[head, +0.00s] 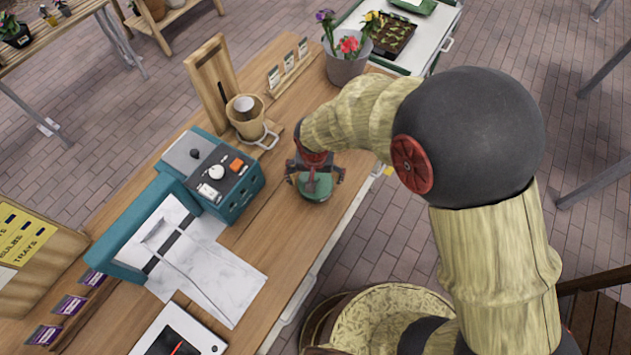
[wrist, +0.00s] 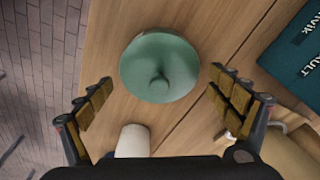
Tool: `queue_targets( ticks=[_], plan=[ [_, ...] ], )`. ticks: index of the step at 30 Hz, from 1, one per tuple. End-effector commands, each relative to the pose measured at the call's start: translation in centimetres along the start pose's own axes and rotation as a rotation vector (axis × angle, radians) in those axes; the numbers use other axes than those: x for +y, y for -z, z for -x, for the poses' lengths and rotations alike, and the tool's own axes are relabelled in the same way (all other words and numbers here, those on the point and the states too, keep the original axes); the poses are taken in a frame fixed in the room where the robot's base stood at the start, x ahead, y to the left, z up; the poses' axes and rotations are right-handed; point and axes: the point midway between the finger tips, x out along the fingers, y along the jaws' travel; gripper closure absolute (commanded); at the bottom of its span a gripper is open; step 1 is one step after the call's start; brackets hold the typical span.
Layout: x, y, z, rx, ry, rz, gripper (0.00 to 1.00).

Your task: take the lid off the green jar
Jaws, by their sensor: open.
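The green jar (head: 315,187) stands upright on the wooden counter, near its right edge, in the head view. In the wrist view its round green lid (wrist: 159,67) with a small knob shows from above and hides the jar's body. The lid appears to be on the jar. My gripper (head: 314,177) is above the jar, pointing down. In the wrist view my gripper (wrist: 155,97) is open, with one finger on each side and the lid ahead between them. Neither finger visibly touches the lid. Nothing is held.
A teal machine (head: 210,175) stands left of the jar on the counter (head: 255,222). A flower pot (head: 346,65) is at the far end. The counter edge is close on the right.

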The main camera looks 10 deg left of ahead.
Motion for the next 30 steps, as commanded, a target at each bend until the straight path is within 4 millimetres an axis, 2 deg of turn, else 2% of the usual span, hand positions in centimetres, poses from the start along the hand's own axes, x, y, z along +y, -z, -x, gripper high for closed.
queue_targets(
  ticks=[27, 30],
  plan=[
    [0.14, -0.22, -0.21, -0.005, -0.003, 0.001, 0.64],
    [0.18, -0.28, -0.28, -0.006, -0.004, 0.001, 0.67]
  ],
)
